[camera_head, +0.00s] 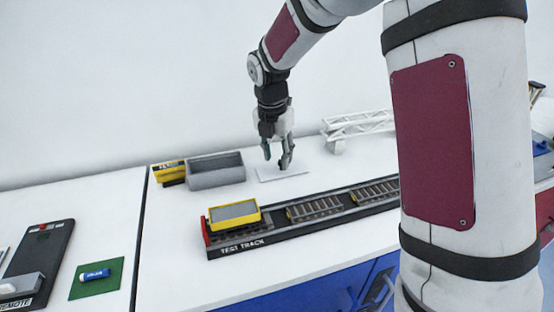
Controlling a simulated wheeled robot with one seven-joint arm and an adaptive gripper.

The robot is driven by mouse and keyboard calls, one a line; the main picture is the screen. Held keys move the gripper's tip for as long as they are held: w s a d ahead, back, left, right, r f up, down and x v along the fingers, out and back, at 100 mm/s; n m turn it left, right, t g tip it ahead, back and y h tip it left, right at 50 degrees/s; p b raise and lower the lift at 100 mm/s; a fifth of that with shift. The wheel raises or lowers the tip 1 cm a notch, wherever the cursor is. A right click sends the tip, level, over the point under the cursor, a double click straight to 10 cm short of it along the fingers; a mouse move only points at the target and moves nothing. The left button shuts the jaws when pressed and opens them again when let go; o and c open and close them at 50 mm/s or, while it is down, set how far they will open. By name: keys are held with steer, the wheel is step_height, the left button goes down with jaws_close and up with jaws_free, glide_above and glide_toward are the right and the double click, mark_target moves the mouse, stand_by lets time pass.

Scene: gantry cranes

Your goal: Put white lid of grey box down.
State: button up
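The white lid (294,174) is a thin flat plate on the white table, right of the grey box. Its faint outline is hard to tell from the tabletop. The grey box (216,182) is an open-topped rectangular tray near the back of the table. My gripper (276,162) points down over the lid, with its two dark fingers spread apart. One fingertip is at or just above the lid; I cannot tell whether it touches. No object shows between the fingers.
A black test track (236,248) with a yellow wagon (234,215) lies in front of the lid. A yellow block (168,173) stands left of the box. A white lattice crane part (358,126) lies at the right. A remote (40,262) and green mat (112,285) are front left.

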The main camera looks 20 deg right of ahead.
mark_target(274, 172)
steer(key=s+r+m+b, duration=0.1)
steer(key=s+r+m, duration=0.25)
steer(key=r, duration=0.35)
steer(key=s+r+m, duration=0.2)
steer(key=s+r, duration=0.2)
steer(key=r, duration=0.3)
steer(key=s+m+t+y, duration=0.1)
steer(key=s+m+t, duration=0.3)
steer(key=s+m, duration=1.6)
steer(key=shift+s+d+r+m, duration=0.2)
steer(key=shift+s+m, duration=0.15)
steer(key=shift+m, duration=0.6)
